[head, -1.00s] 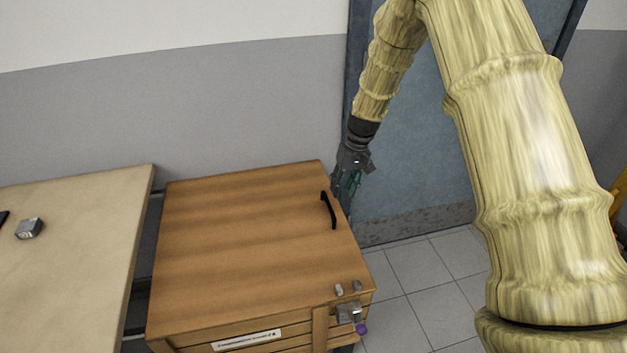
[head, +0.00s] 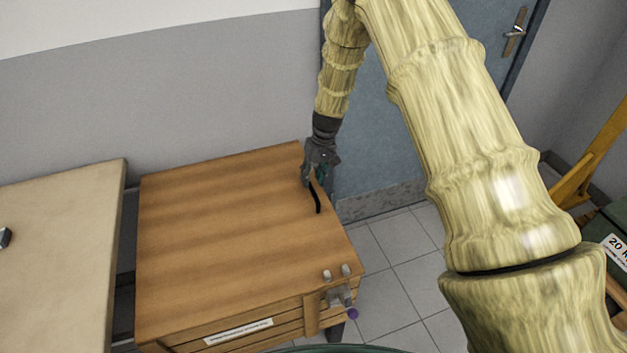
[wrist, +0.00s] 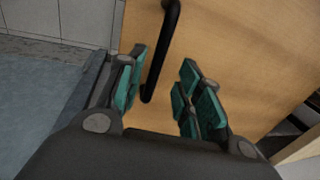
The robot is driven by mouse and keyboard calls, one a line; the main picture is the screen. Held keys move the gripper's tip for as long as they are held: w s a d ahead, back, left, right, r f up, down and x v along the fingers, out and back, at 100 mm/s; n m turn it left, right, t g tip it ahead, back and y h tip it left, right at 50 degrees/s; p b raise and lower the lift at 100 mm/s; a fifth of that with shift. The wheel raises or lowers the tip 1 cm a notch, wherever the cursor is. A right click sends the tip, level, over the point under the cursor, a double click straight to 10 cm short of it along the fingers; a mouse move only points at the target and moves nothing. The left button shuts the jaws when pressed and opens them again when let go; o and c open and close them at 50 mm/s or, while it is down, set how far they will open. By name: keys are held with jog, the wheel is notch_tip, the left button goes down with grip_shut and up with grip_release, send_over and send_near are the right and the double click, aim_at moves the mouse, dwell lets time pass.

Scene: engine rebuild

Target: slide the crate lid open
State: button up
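The wooden crate lid (head: 220,225) covers the crate; it also fills much of the wrist view (wrist: 225,60). A black bar handle (head: 317,198) stands near the lid's right edge. In the wrist view the handle (wrist: 160,55) runs down between the open fingers, closer to the left one. My gripper (head: 312,178) is at the far end of the handle, with its teal finger pads (wrist: 158,95) apart. The wrist view shows a gap between the pads and the handle. A latch with a purple knob (head: 352,314) sits on the crate's front right corner.
A beige table (head: 60,240) stands left of the crate, with a narrow gap between. A grey wall is behind and a blue door (head: 385,120) is at the back right. Tiled floor (head: 400,240) right of the crate is clear. A yellow frame (head: 590,160) stands far right.

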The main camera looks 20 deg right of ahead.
aim_at(311, 185)
jog(key=f, duration=0.1)
jog(key=w+f, duration=0.1)
jog(key=f, duration=0.1)
jog(key=shift+w+a, duration=0.1)
jog(key=shift+w, duration=0.15)
jog(key=shift+s+f, duration=0.1)
jog(key=shift+f, duration=0.05)
jog(key=shift+s+r, duration=0.25)
jog(key=shift+s, duration=0.25)
jog(key=shift+s+r, duration=0.25)
jog(key=shift+w+a+f, duration=0.15)
jog(key=shift+w+f, duration=0.25)
jog(key=shift+f, duration=0.05)
jog(key=shift+c, duration=0.3)
jog(key=shift+w+f, duration=0.15)
jog(key=shift+f, duration=0.05)
jog(key=c, duration=0.4)
jog(key=shift+r, duration=0.1)
jog(key=c, duration=0.3)
jog(key=shift+d+r, duration=0.1)
jog(key=shift+d, duration=0.1)
grip_shut()
